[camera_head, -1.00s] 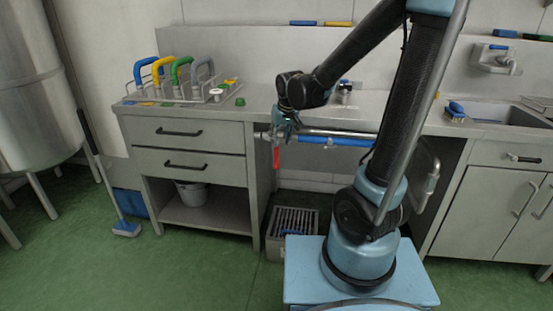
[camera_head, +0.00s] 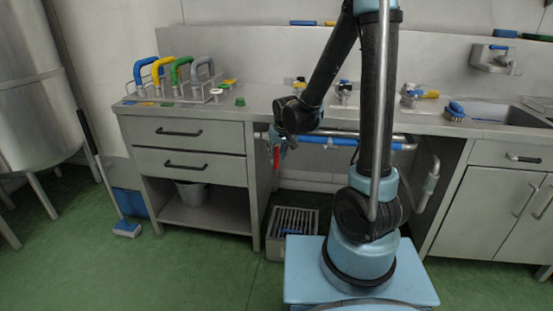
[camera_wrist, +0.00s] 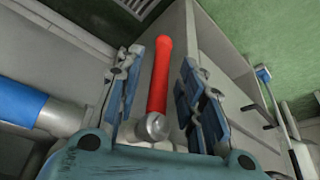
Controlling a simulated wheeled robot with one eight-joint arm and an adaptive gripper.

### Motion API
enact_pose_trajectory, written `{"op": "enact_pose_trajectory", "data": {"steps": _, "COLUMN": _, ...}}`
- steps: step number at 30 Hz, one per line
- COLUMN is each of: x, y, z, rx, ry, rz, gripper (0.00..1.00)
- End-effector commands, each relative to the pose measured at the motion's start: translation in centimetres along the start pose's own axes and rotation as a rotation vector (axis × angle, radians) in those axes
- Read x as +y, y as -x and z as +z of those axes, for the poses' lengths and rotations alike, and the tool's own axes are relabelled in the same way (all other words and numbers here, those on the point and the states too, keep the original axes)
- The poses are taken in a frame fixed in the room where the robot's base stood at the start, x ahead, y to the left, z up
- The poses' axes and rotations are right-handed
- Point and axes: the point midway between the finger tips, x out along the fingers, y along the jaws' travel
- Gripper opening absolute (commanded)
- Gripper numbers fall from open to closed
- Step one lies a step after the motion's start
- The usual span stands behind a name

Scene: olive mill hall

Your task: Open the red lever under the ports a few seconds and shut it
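The red lever (camera_wrist: 160,75) lies between the two fingers of my gripper (camera_wrist: 160,62) in the wrist view, with gaps on both sides. Its round metal hub (camera_wrist: 152,127) is near the palm. The gripper is open. In the head view my gripper (camera_head: 283,146) is below the counter's front edge, and the lever (camera_head: 276,155) shows as a small red piece hanging down beside it, partly hidden. The lever sits at the left end of the pipe with a blue sleeve (camera_head: 340,142). Ports with coloured handles (camera_head: 343,90) stand on the counter above.
A drawer cabinet (camera_head: 190,133) stands close to the left of the lever. A floor box with a grate (camera_head: 292,222) is below. A rack of coloured handles (camera_head: 185,90) stands on the counter left; a sink (camera_head: 495,110) is at right. Green floor is free in front.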

Motion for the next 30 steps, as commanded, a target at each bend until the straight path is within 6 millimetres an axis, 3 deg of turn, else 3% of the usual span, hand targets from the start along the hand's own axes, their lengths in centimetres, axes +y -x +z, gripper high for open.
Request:
{"op": "enact_pose_trajectory", "data": {"steps": 9, "x": 0.0, "y": -2.1, "z": 0.0, "rx": 0.0, "ry": 0.0, "rz": 0.0, "gripper": 0.35}}
{"op": "enact_pose_trajectory", "data": {"steps": 21, "x": 0.0, "y": -2.5, "z": 0.0, "rx": 0.0, "ry": 0.0, "rz": 0.0, "gripper": 0.35}}
{"op": "enact_pose_trajectory", "data": {"steps": 22, "x": 0.0, "y": -2.5, "z": 0.0, "rx": 0.0, "ry": 0.0, "rz": 0.0, "gripper": 0.33}}
{"op": "enact_pose_trajectory", "data": {"steps": 26, "x": 0.0, "y": -2.5, "z": 0.0, "rx": 0.0, "ry": 0.0, "rz": 0.0, "gripper": 0.04}}
{"op": "enact_pose_trajectory", "data": {"steps": 30, "x": 0.0, "y": -2.5, "z": 0.0, "rx": 0.0, "ry": 0.0, "rz": 0.0, "gripper": 0.0}}
